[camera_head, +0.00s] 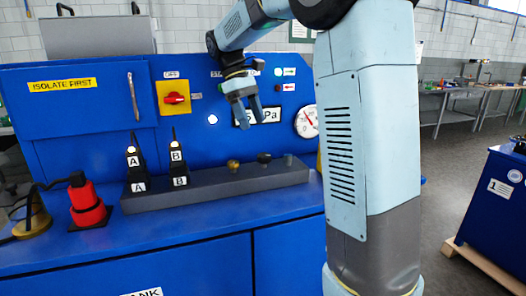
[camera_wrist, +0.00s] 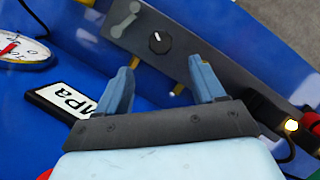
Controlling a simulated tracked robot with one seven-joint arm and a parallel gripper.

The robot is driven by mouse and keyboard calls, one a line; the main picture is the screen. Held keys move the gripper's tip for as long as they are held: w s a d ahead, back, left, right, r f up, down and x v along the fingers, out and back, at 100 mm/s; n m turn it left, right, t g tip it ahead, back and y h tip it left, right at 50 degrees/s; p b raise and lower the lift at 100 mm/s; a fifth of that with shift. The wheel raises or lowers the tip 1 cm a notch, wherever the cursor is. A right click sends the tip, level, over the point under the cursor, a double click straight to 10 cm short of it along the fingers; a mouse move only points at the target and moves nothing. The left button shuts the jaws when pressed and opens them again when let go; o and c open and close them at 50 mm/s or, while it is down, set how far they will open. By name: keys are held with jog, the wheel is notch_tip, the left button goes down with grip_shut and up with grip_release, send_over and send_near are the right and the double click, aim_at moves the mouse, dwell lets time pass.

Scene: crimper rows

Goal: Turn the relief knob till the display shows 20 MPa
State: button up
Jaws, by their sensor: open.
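A round black knob with a white pointer line (camera_wrist: 159,42) sits on the grey manifold bar in the wrist view. It shows small and dark in the head view (camera_head: 264,157). No label on it can be read. The display (camera_head: 270,115) is partly hidden behind my gripper in the head view; a 5 and "Pa" show. In the wrist view the display (camera_wrist: 66,101) is upside down, with only "MPa" readable. My gripper (camera_head: 250,122) is open and empty, above the bar in front of the panel. In the wrist view its fingers (camera_wrist: 164,84) are apart, short of the black knob.
Black plugs marked A (camera_head: 134,165) and B (camera_head: 178,160) stand left. A red switch (camera_head: 174,98) and round gauge (camera_head: 308,122) are on the panel.

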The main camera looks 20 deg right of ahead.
aim_at(264, 155)
jog(key=x, duration=1)
jog(key=shift+f, duration=0.2)
jog(key=shift+c, duration=0.4)
jog(key=c, duration=1)
jog(key=m, duration=0.2)
jog(key=m+g+y, duration=0.1)
jog(key=m, duration=0.1)
jog(key=shift+d+m+y, duration=0.1)
jog(key=shift+m+y, duration=0.2)
jog(key=m+y, duration=0.1)
jog(key=m, duration=0.3)
jog(key=shift+m+y, duration=0.3)
jog(key=shift+y, duration=0.1)
